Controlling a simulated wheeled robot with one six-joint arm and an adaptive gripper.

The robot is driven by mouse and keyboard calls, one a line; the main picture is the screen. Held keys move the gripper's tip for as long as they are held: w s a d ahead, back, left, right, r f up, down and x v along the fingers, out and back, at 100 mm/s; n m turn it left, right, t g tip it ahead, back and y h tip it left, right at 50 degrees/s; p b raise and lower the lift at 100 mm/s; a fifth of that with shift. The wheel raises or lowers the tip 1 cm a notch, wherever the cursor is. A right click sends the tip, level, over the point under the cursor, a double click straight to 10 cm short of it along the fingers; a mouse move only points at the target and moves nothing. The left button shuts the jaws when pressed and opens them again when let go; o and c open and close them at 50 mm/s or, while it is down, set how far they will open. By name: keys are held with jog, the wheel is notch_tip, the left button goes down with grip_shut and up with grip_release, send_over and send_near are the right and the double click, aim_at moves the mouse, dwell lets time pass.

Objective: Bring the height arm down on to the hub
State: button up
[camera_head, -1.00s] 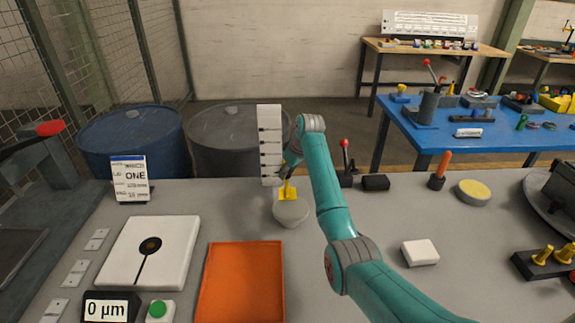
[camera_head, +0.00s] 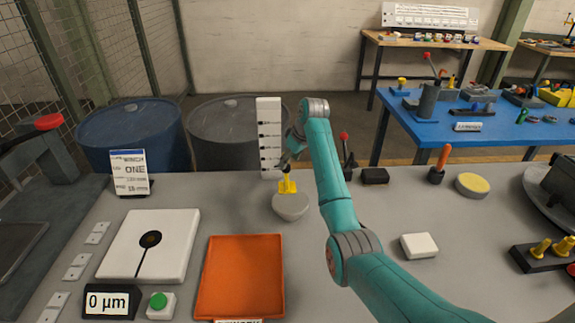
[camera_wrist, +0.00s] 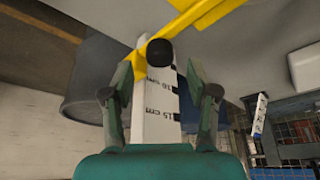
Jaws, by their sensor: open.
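The white upright height scale (camera_head: 268,135) with black marks stands at the back of the bench, and its "15 cm" mark shows in the wrist view (camera_wrist: 154,117). A yellow piece (camera_head: 287,184) shows at its foot, directly over a grey rounded piece (camera_head: 290,206), which may be the hub; I cannot tell if they touch. In the wrist view a yellow bar (camera_wrist: 205,14) crosses the top, with a round black knob (camera_wrist: 160,52) on it. My gripper (camera_wrist: 160,82) is open, its fingers on either side of the scale and below the knob in the picture. Any contact is unclear.
An orange tray (camera_head: 242,280) and a white plate with a black dial (camera_head: 150,240) lie to the left. A "0 µm" readout (camera_head: 108,302) and a green button (camera_head: 158,301) are in front. A red-knobbed lever (camera_head: 345,145) and black block (camera_head: 375,176) stand right of my arm.

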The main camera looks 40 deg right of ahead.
jog(key=v, duration=0.8)
jog(key=shift+r, duration=0.15)
jog(key=shift+s, duration=0.1)
